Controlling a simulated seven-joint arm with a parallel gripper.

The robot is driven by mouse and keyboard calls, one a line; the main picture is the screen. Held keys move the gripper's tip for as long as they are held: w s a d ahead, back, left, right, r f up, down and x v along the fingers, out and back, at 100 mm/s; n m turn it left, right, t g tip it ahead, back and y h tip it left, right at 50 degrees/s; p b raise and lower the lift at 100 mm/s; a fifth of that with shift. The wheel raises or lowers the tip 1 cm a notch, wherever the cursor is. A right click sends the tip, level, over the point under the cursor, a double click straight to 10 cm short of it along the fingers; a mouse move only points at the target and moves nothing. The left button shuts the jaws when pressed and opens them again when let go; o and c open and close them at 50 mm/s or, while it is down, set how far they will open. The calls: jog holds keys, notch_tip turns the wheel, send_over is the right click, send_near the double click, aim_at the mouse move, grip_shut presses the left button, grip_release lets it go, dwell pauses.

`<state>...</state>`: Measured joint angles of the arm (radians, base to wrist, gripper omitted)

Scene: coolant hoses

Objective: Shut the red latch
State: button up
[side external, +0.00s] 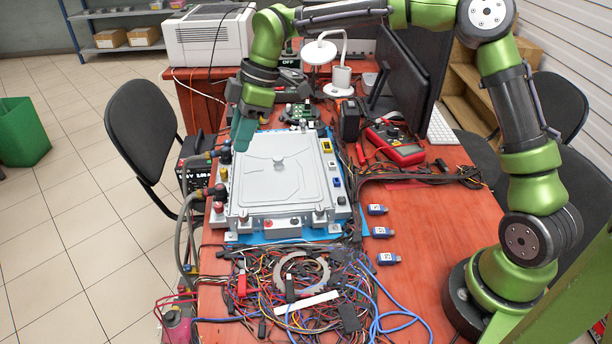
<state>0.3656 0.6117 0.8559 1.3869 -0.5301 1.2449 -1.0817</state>
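A flat grey metal unit (279,178) lies on a blue base on the red table. Two coolant hoses meet its left side. The lower hose (187,215) ends in a dark connector with a small red part (218,207), which looks like the red latch; it is too small to tell whether it is open or shut. The upper hose (200,158) ends in a dark connector (225,154) near the unit's far left corner. My gripper (241,146), with teal fingers, points down just above and beside the upper connector. Whether its fingers are apart or touch anything is unclear.
A tangle of cables (300,290) covers the table's near end. Three blue tagged plugs (381,232) lie right of the unit. A red multimeter (395,148) and monitors (410,75) stand farther back.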

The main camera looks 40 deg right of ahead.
aim_at(218, 204)
jog(key=x, duration=1.6)
jog(key=shift+w+a+f, duration=0.15)
jog(key=shift+w+f, duration=0.15)
jog(key=shift+w, duration=0.15)
grip_shut()
